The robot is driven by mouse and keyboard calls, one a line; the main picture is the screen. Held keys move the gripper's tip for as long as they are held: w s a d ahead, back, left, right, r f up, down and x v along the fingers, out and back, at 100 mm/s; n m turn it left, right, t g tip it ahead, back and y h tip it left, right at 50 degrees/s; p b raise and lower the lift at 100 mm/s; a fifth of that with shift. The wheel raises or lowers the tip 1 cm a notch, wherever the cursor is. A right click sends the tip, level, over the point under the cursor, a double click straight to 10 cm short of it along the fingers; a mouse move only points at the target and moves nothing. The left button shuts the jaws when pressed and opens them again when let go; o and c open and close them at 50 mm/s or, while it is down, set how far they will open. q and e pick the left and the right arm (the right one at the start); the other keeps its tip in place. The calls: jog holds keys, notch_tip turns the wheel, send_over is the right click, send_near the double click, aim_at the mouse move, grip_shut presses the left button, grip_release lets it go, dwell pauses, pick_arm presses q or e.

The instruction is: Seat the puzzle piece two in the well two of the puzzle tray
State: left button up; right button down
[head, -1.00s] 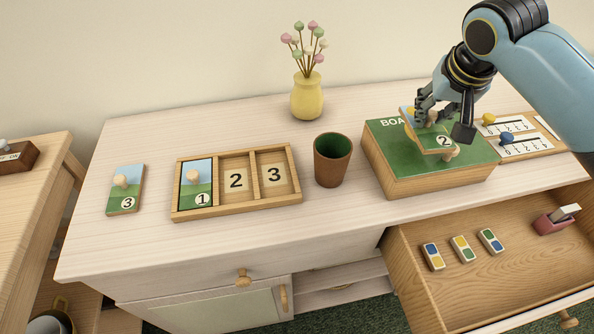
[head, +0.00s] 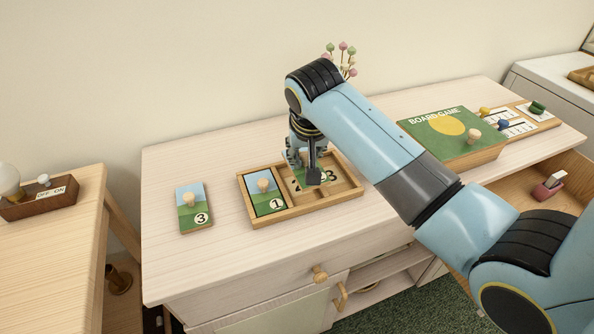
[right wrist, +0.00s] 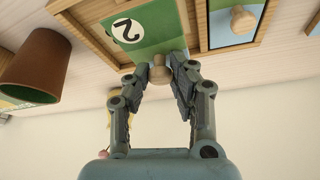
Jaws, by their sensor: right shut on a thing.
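The puzzle tray (head: 292,215) lies on the pale cabinet top, with piece one (head: 265,205) in its left well. My right gripper (head: 308,180) is over the tray's middle part and shut on the knob of puzzle piece two. In the right wrist view, piece two (right wrist: 165,25) shows its green face and number 2, with its knob (right wrist: 158,73) between the fingers. The tray's wooden frame (right wrist: 192,30) is beside it there. In the head view the gripper mostly hides piece two and well two; whether the piece touches the tray I cannot tell.
Piece three (head: 194,210) lies on the cabinet top left of the tray. The brown cup (right wrist: 38,65) stands close to the tray in the right wrist view; my arm hides it in the head view. The board game box (head: 455,140) is at the right, above an open drawer (head: 515,190).

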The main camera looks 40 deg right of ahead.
aim_at(299, 172)
jog(key=shift+w+a+f, duration=0.4)
jog(key=shift+a+f, duration=0.1)
jog(key=shift+a, duration=0.1)
notch_tip(299, 172, down, 3)
jog(key=shift+f, duration=0.2)
pick_arm(q)
jog(key=shift+a, duration=0.5)
pick_arm(e)
jog(key=shift+f, duration=0.2)
jog(key=shift+f, duration=0.15)
jog(key=c, duration=1.2)
grip_release()
pick_arm(q)
jog(key=shift+d, duration=0.2)
pick_arm(e)
jog(key=shift+o, duration=0.3)
